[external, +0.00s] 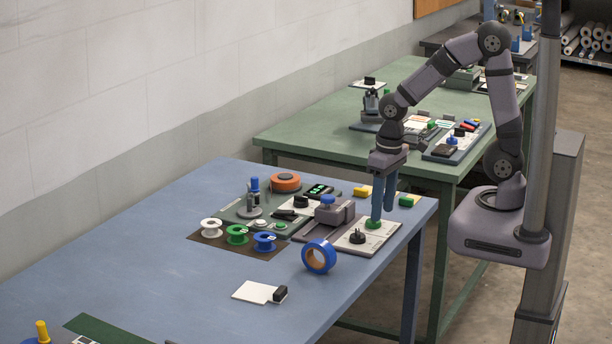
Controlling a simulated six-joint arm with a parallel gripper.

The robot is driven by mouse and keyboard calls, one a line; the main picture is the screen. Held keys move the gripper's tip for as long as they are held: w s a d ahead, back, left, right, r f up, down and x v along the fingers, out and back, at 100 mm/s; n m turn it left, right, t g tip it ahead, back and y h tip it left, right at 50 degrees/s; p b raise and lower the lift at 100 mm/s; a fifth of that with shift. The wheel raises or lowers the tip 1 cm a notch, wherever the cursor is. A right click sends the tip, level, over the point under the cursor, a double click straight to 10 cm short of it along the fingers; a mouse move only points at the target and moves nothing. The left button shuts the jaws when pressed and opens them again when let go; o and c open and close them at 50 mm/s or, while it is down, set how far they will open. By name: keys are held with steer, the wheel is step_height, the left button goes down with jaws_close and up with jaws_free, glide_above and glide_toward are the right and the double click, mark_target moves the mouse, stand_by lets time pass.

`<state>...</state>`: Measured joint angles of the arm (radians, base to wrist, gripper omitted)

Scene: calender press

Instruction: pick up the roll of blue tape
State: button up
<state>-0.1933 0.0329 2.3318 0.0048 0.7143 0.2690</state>
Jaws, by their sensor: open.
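The roll of blue tape (331,257) appears to stand on its edge on the blue table, near the front edge. It has a thick blue ring and an orange inner core. My gripper (382,210) is open, with its two blue fingers pointing down. It is to the right of the tape and farther back, above or beside a green knob (373,224) on a light panel. I cannot tell whether the fingers touch the knob. The tape is apart from my gripper and in full view.
Small white (211,228), green (237,234) and blue (264,242) spools sit on a brown mat left of the tape. An orange roll (286,181) lies behind. A grey clamp-like block (334,211) stands between. A white card (254,292) lies in front. The table's left part is mostly clear.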

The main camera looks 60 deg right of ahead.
steer(key=w+a+r+m+p, duration=0.1)
steer(key=w+a, duration=0.3)
steer(key=a, duration=0.4)
steer(key=w+a+r+p, duration=0.1)
steer(key=w+a, duration=0.2)
steer(key=a, duration=0.4)
steer(key=p, duration=0.2)
glide_above(316, 256)
steer(key=d, duration=0.2)
steer(key=shift+w+a+t, duration=0.15)
steer(key=shift+a+t, duration=0.05)
steer(key=shift+t, duration=0.2)
steer(key=shift+s+a+f+n+p, duration=0.3)
steer(key=shift+a+n+p, duration=0.1)
steer(key=shift+n, duration=0.1)
steer(key=shift+w+d+f+p, duration=0.15)
steer(key=shift+f+p, duration=0.45)
steer(key=shift+f, duration=0.65)
steer(key=shift+w+d+f+p, duration=0.15)
steer(key=shift+f+p, duration=0.4)
steer(key=shift+f, duration=0.65)
steer(key=shift+w+f+p, duration=0.15)
steer(key=shift+f+p, duration=0.45)
steer(key=shift+f, duration=0.65)
steer(key=shift+c, duration=0.4)
jaws_close()
